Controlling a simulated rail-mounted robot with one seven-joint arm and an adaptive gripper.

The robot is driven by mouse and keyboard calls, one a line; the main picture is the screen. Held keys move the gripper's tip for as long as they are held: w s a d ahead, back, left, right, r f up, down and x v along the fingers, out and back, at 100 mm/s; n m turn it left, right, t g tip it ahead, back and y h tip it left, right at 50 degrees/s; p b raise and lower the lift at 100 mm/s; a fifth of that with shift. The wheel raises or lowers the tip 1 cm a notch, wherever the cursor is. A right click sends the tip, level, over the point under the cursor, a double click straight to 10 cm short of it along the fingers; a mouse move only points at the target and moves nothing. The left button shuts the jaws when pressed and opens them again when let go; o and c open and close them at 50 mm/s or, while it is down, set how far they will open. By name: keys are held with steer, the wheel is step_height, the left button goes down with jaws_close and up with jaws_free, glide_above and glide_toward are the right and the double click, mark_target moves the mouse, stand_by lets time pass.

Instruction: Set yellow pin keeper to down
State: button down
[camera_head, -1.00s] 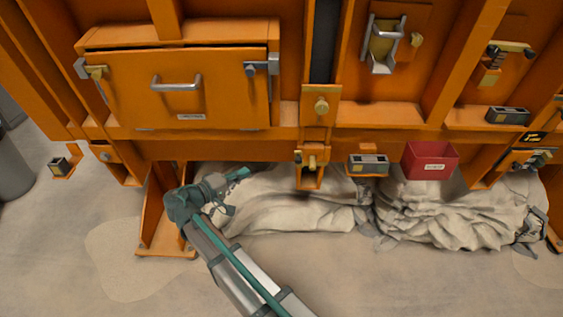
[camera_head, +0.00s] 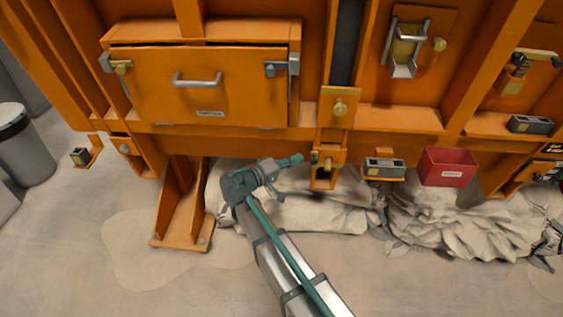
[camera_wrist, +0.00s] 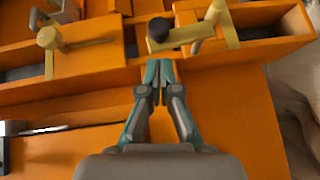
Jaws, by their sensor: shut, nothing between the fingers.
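A small orange bracket (camera_head: 325,172) hangs below the middle of the orange frame. It carries a yellow pin part (camera_head: 328,161) and a dark knob at its left; I take this as the yellow pin keeper, but its setting is too small to tell. In the wrist view a yellow strip (camera_wrist: 228,24) stands up at the right of a yellow pin with a black knob (camera_wrist: 158,29). My gripper (camera_head: 300,158) is just left of the bracket, apparently apart from it. In the wrist view my gripper (camera_wrist: 157,92) is shut and empty, its tips below the black knob.
A yellow knob (camera_head: 340,107) sits on a plate above the bracket. A dark-topped box (camera_head: 384,168) and a red bin (camera_head: 447,167) are to the right. A hatch with a handle (camera_head: 198,82) is upper left. Pale fabric (camera_head: 325,215) lies beneath; open floor is in front.

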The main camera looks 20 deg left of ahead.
mark_target(315, 163)
steer(key=shift+w+d+f, duration=0.1)
steer(key=shift+d, duration=0.45)
steer(key=shift+w+d+f, duration=0.1)
steer(key=shift+d, duration=0.45)
